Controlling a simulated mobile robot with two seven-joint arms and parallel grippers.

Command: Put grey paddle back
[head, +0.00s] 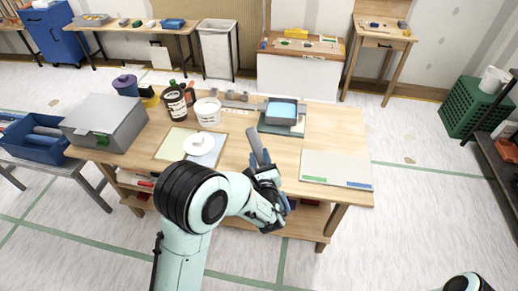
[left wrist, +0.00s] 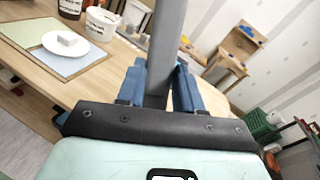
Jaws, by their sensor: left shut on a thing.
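The grey paddle (head: 256,145) is a long flat strip in my left gripper (head: 263,165), over the front middle of the wooden workbench (head: 235,162). In the left wrist view the paddle (left wrist: 163,50) rises between the two blue fingers of the left gripper (left wrist: 160,80), which are shut on it. The paddle points up and away, tilted in the head view. A row of small grey pieces (head: 229,95) stands at the bench's back. My right gripper is out of view.
A white tub (head: 208,112), dark jar (head: 175,103) and grey box (head: 105,121) stand left. A pale board (head: 336,168) lies right.

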